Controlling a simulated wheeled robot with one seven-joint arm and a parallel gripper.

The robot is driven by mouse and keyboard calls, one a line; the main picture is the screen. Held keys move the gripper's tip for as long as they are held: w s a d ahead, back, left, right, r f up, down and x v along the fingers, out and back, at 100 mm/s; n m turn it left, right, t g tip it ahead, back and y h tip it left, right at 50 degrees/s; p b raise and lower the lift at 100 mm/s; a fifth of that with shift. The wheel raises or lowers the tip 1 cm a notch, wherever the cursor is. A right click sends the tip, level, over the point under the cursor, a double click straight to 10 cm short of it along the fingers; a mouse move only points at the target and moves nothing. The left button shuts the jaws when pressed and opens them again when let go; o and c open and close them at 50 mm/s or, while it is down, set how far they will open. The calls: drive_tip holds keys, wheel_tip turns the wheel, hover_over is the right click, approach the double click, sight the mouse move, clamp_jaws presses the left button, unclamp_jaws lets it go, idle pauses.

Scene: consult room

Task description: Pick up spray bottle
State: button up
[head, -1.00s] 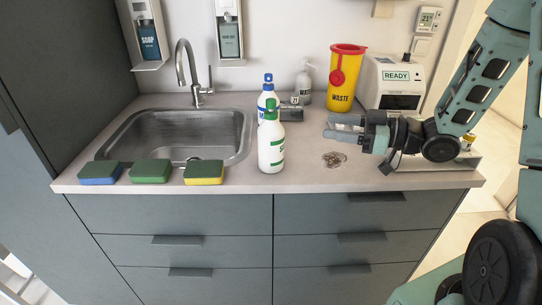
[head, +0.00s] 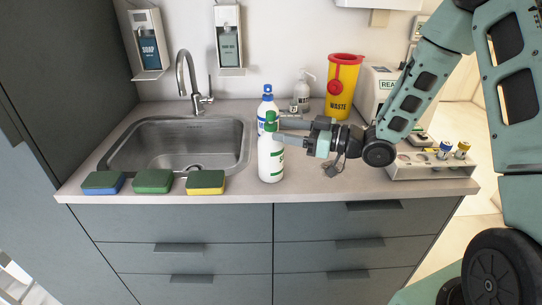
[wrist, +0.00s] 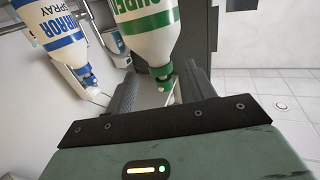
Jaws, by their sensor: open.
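Two white spray bottles stand upright on the counter right of the sink. The nearer one, the green-topped spray bottle (head: 270,160), also shows upside down in the wrist view (wrist: 147,28), with partly cut-off green lettering. The blue-topped spray bottle (head: 267,100) stands just behind it; in the wrist view (wrist: 52,32) its label reads "mirror spray". My gripper (head: 281,130) reaches in from the right at the green top's height. Its fingers are open, one on each side of the green top in the wrist view (wrist: 160,88). I cannot tell whether they touch it.
Three sponges (head: 153,181) lie along the front edge before the sink (head: 175,145). Behind are a pump bottle (head: 302,90) and a yellow waste bin (head: 343,88). A rack with tubes (head: 430,170) stands at the right, under my arm.

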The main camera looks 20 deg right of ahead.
sight(270, 129)
drive_tip(key=x, duration=0.2)
drive_tip(key=p+x, duration=0.1)
drive_tip(key=x, duration=0.1)
drive_tip(key=shift+w+a+f, duration=0.25)
clamp_jaws()
